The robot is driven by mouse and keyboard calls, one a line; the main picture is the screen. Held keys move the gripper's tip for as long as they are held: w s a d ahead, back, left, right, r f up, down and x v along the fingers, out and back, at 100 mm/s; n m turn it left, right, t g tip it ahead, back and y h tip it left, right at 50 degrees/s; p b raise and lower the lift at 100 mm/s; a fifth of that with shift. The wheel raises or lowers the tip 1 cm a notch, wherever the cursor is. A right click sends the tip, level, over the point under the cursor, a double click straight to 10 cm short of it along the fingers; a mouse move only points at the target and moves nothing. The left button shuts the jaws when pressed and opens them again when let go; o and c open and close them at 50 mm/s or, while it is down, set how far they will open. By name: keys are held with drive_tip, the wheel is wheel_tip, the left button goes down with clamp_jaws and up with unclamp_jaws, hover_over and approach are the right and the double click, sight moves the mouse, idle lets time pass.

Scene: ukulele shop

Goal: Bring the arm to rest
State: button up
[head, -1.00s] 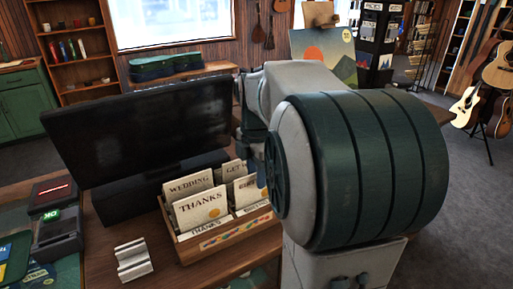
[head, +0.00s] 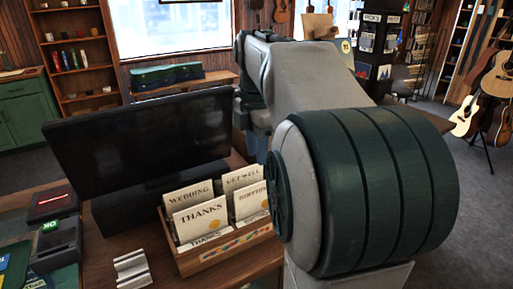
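My arm (head: 360,185) fills the middle and right of the head view, with a large dark green ringed joint nearest the camera. A pale grey link (head: 310,78) runs from it away and to the left, ending in dark green and grey parts beside the monitor's right edge. My gripper cannot be made out; the far end of the arm is hidden behind its own links. I cannot see whether it holds anything.
A wooden card rack (head: 228,250) stands on the counter close left of my arm. A black monitor (head: 140,140) stands behind it. A card terminal (head: 57,242) and a small pale stand (head: 133,268) are further left. Guitars (head: 467,117) stand at the right; open floor (head: 470,215) lies before them.

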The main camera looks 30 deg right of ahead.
idle(0.3)
drive_tip(key=s+a+f+m+t, duration=0.3)
drive_tip(key=s+a+f+m, duration=0.9)
drive_tip(key=f+m, duration=0.3)
drive_tip(key=shift+s+f+m, duration=0.2)
drive_tip(key=shift+s+m, duration=0.1)
drive_tip(key=shift+m, duration=1.4)
